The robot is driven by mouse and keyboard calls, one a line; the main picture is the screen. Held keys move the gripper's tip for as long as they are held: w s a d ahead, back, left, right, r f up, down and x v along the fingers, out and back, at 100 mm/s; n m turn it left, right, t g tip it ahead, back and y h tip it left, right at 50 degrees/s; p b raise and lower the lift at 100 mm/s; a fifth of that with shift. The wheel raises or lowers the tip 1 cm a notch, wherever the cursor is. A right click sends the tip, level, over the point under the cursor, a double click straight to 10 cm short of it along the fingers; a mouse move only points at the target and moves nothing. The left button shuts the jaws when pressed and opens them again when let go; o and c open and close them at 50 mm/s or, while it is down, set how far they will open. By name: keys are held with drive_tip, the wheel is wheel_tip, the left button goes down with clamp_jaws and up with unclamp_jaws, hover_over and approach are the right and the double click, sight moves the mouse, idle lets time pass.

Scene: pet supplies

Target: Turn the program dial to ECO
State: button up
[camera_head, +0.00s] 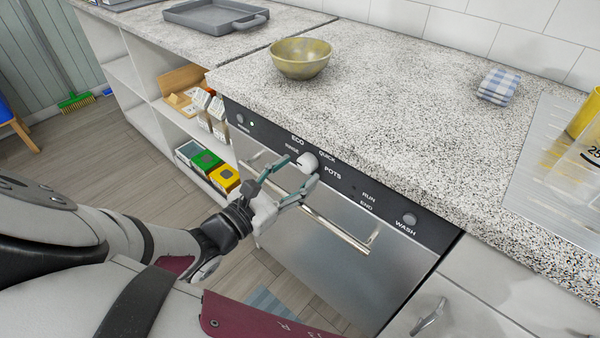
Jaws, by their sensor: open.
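The program dial (308,162) is a round white knob on the black control panel (365,191) of the dishwasher (300,245). Labels around it read RINSE, ECO (297,140), QUICK and POTS, with ECO above and left of the knob. I cannot tell which label the dial points at. My gripper (298,171) is open in front of the panel, its greenish fingers on either side of the dial's lower part. Whether the fingers touch the dial is unclear.
A metal door handle (335,230) juts out below my gripper. A round button (409,219) sits by WASH at the panel's right. The speckled counter (400,110) overhangs, bearing a bowl (300,58) and a checked cloth (498,86). Open shelves (150,95) stand left.

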drive_tip(key=shift+x, duration=1.05)
drive_tip(key=c, duration=1.2)
drive_tip(key=shift+o, duration=0.2)
drive_tip(key=shift+m, duration=0.4)
drive_tip(key=m, duration=0.5)
drive_tip(key=shift+m+p, duration=0.3)
drive_tip(key=shift+p, duration=0.05)
drive_tip(key=m, duration=0.5)
drive_tip(key=shift+a+r, duration=0.1)
drive_tip(key=shift+m+b, duration=0.3)
